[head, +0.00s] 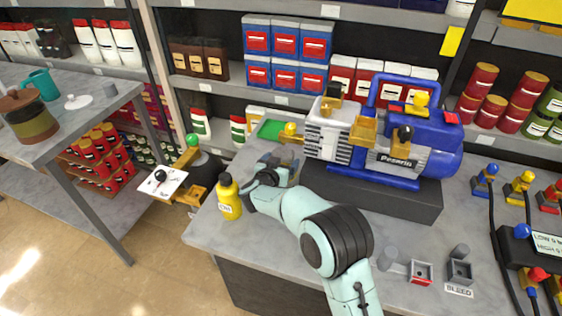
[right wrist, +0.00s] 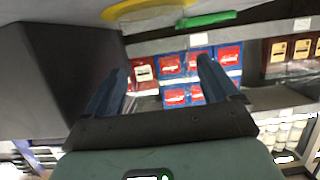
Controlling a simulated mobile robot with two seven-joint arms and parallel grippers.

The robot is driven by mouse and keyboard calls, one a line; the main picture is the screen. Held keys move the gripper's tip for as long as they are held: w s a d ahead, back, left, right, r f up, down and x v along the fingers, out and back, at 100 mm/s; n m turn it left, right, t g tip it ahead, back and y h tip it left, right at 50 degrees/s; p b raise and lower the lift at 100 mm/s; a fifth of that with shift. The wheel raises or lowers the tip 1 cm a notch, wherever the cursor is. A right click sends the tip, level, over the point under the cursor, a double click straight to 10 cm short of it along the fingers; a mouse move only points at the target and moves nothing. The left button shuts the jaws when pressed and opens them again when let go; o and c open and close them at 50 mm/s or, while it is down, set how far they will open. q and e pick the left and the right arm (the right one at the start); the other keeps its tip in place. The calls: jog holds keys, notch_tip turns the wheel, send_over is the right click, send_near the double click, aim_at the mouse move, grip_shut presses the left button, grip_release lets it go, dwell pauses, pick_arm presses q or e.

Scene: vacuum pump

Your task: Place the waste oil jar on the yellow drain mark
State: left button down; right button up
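My right gripper (head: 286,162) is over the counter, left of the blue pump's dark base. In the right wrist view its two fingers (right wrist: 162,88) are spread with nothing between them. A squat jar (head: 31,121) with an olive-brown body and brown top stands on the left table; it may be the waste oil jar, but no label is readable. A yellow arc (right wrist: 150,8) at the top edge of the right wrist view may be the drain mark. In the head view I cannot make out that mark. My left gripper is not in view.
The blue pump (head: 420,145) stands on a dark base on the counter. A yellow oil bottle (head: 229,199) stands beside my right wrist near the counter's left edge. A green item (head: 270,130) lies behind. Stocked shelves line the back. An aisle separates the left table (head: 95,108).

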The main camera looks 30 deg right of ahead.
jog(key=shift+r, duration=0.15)
jog(key=shift+s+a+r, duration=0.15)
jog(key=shift+a, duration=0.1)
jog(key=v, duration=0.7)
dwell(0.4)
